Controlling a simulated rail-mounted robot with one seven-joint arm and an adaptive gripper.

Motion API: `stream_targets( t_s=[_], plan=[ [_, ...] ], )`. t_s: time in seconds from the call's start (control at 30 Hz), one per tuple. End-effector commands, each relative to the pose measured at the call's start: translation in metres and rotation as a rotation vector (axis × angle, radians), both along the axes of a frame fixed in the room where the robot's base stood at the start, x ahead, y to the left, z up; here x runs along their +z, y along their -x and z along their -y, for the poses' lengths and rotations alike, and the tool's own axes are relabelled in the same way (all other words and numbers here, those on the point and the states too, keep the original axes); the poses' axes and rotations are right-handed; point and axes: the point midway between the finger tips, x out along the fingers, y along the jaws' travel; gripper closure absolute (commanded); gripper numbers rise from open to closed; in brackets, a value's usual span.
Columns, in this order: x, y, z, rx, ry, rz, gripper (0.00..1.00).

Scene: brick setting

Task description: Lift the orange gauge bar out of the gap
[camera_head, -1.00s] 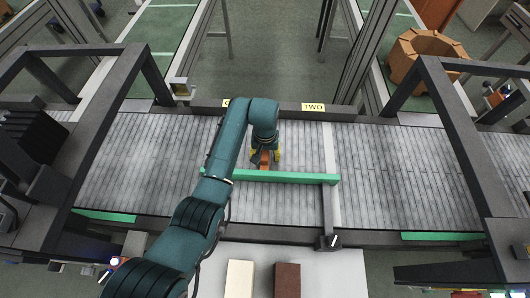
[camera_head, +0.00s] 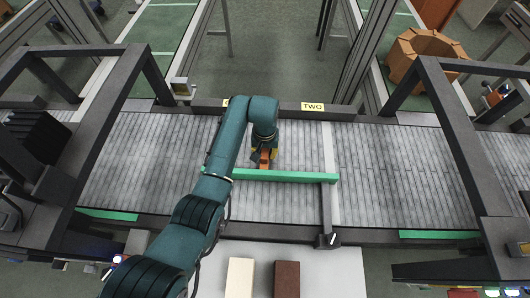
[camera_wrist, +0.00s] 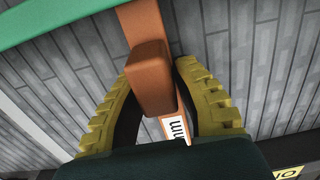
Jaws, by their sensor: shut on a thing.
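The orange gauge bar (camera_head: 265,158) lies on the grey slatted bed, just behind the long green bar (camera_head: 285,176). In the wrist view its raised orange block (camera_wrist: 152,78) stands between my yellow finger pads, with a white label reading "mm" on the bar below it. The bar runs up towards the green bar, which also shows in the wrist view (camera_wrist: 50,18). My gripper (camera_wrist: 157,75) is shut on the block, one finger on each side. In the head view my gripper (camera_head: 264,151) hides part of the bar. I cannot tell whether its ends touch the gap's sides.
A grey crossbar (camera_head: 326,200) stands to the right, at the green bar's right end. A yellow "TWO" sign (camera_head: 313,107) is on the back rail. A cream block (camera_head: 240,278) and a brown block (camera_head: 287,279) lie on the white front surface. Dark frames stand at both sides.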

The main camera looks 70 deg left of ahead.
Motion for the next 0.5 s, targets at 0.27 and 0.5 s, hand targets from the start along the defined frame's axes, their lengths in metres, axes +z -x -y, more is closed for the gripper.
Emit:
stream_targets(
  t_s=[0.27, 0.5],
  plan=[
    [0.019, 0.0, 0.0, 0.0, 0.001, 0.001, 1.0],
    [0.032, 0.0, 0.0, 0.0, 0.0, 0.001, 1.0]
  ],
)
